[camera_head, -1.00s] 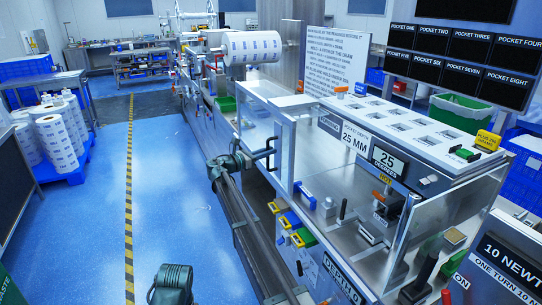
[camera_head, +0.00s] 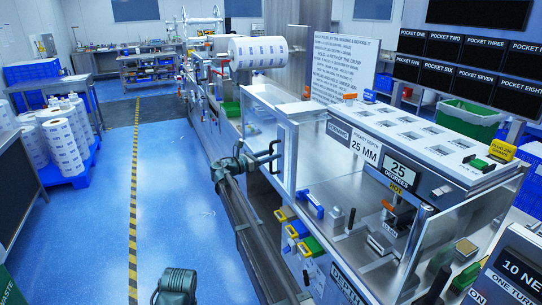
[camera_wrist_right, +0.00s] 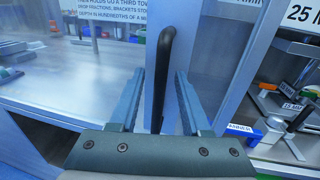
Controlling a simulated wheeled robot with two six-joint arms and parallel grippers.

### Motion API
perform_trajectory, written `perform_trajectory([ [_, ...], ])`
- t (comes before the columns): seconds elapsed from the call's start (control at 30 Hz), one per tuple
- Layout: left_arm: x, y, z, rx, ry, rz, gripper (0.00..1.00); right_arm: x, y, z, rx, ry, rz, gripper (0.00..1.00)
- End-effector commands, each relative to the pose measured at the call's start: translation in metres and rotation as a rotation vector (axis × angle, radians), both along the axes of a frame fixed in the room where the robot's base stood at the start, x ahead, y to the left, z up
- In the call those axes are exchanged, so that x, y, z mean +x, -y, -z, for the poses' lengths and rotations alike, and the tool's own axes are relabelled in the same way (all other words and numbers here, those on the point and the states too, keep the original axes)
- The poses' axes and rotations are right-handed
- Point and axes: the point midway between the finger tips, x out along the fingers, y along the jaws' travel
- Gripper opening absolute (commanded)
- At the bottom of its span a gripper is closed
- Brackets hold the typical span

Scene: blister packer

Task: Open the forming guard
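The forming guard is a clear panel (camera_head: 262,122) in a pale metal frame on the aisle side of the machine, and it looks closed. Its black bar handle (camera_head: 276,158) stands upright on the frame. The handle also shows in the right wrist view (camera_wrist_right: 161,75), between the two fingers. My right gripper (camera_head: 246,160) is at the handle. In the right wrist view the right gripper (camera_wrist_right: 158,88) is open, with a finger on each side of the handle and gaps visible.
Yellow, blue and green handles (camera_head: 297,229) stick out below. A blue floor aisle (camera_head: 180,190) lies open at the left.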

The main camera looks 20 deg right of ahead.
Motion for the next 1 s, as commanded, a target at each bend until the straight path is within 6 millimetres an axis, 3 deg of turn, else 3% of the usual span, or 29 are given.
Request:
perform_trajectory([
  [0.33, 0.000, 0.000, 0.000, 0.000, 0.000, 0.000, 0.50, -0.003, -0.009, 0.000, -0.001, 0.000, -0.001, 0.47],
  [0.8, 0.000, 0.000, 0.000, 0.000, 0.000, 0.000, 0.50, -0.028, -0.100, 0.000, 0.000, 0.000, -0.002, 0.47],
  [1.0, 0.000, 0.000, 0.000, 0.000, 0.000, 0.000, 0.50, -0.035, -0.124, 0.000, 0.000, 0.000, 0.000, 0.47],
])
